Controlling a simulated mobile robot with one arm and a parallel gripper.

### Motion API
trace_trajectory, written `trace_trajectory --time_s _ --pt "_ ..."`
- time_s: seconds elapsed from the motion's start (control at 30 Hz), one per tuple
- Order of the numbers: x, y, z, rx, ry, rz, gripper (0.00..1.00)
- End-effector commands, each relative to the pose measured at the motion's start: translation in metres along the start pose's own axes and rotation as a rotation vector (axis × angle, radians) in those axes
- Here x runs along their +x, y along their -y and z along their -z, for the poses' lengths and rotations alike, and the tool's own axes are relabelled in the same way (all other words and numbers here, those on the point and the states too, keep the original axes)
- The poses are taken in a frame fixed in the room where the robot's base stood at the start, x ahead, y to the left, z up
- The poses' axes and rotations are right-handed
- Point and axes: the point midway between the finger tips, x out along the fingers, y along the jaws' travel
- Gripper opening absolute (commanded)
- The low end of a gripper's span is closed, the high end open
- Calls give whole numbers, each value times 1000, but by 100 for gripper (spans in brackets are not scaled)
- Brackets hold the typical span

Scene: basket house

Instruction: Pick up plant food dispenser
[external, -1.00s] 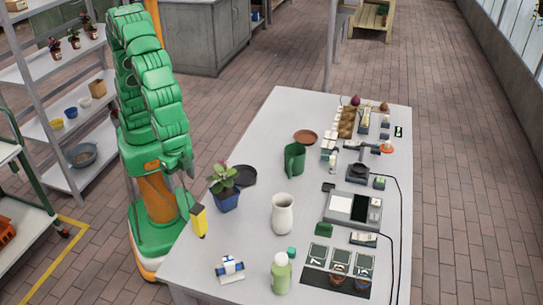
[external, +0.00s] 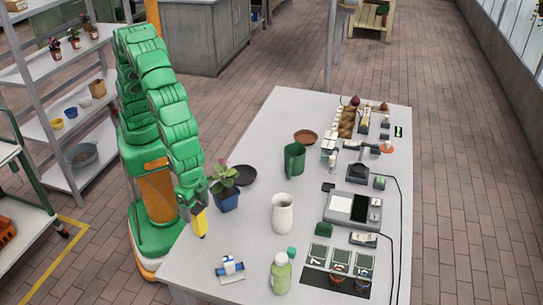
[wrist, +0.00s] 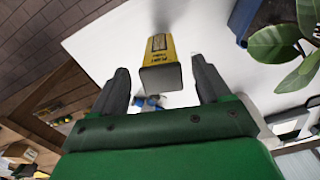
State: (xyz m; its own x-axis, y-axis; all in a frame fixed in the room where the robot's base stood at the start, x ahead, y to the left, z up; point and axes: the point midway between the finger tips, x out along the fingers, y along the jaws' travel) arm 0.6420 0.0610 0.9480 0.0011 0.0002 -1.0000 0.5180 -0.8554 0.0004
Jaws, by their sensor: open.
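The plant food dispenser (external: 200,223) is a yellow bottle with a dark label, near the left edge of the table in the external view. It looks upright and tapers to a narrow dark lower end. In the wrist view the dispenser (wrist: 160,54) shows its printed yellow side and a flat grey end face toward me. My gripper (external: 192,202) is just above and around its top in the external view. In the wrist view my gripper (wrist: 162,75) is open, with one dark finger on each side of the dispenser and visible gaps between. Contact is not visible.
A potted plant (external: 226,192) in a blue pot stands close to the right of the dispenser.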

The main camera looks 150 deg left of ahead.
Motion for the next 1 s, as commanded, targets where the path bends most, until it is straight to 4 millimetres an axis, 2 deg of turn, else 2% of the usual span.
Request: trace_trajectory --time_s 0.3,0.57,0.93,1.0 --pt "38 2 2 0 4 1 77" --pt "41 1 3 0 1 0 75" --pt "41 1 3 0 1 0 18" --pt "40 1 3 0 1 0 16"
